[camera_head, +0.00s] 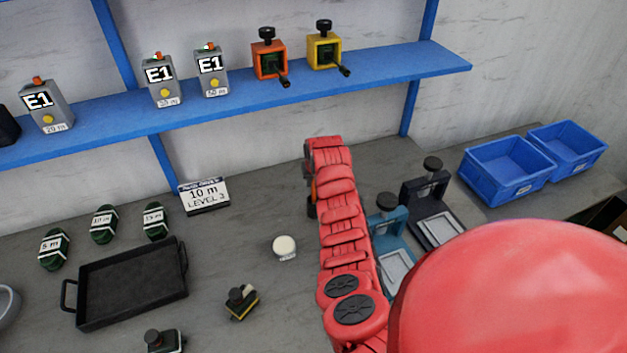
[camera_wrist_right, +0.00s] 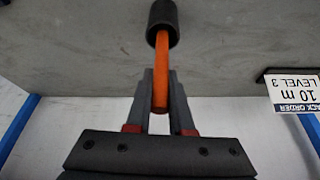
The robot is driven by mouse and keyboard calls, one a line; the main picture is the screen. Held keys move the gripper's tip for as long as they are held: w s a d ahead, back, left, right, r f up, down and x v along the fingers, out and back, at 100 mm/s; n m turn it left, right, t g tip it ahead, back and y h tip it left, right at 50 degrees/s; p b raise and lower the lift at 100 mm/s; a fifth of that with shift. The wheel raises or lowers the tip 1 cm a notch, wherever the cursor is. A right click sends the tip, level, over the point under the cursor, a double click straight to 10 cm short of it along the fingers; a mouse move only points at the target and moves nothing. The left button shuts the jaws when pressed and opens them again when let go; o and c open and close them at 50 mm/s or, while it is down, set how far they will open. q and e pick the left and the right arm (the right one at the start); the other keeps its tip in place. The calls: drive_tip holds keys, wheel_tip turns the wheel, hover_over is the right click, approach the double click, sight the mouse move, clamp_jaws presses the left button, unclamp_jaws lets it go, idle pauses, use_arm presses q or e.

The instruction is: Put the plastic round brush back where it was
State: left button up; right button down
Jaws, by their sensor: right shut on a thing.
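The round brush has an orange handle (camera_wrist_right: 162,78) and a black cylindrical head (camera_wrist_right: 162,22), both clear in the right wrist view. My right gripper (camera_wrist_right: 161,98) is shut on the orange handle, with the black head sticking out beyond the fingertips. In the head view, my red right arm reaches to the back of the bench and hides most of the gripper. Only a bit of orange and black (camera_head: 312,206) shows at the arm's left edge. The brush seems to be above the bench top, but its exact height is unclear. My left gripper is not in view.
A blue shelf (camera_head: 400,75) with grey E1 boxes and orange and yellow devices hangs behind. A "10 m" sign (camera_head: 204,195), black tray (camera_head: 130,283) and white round piece (camera_head: 285,247) lie left of my arm. Clamps (camera_head: 432,205) and blue bins (camera_head: 505,168) stand right.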

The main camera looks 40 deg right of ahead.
drive_tip(key=shift+f, duration=0.2)
drive_tip(key=c, duration=0.8)
unclamp_jaws()
drive_tip(key=shift+r, duration=0.15)
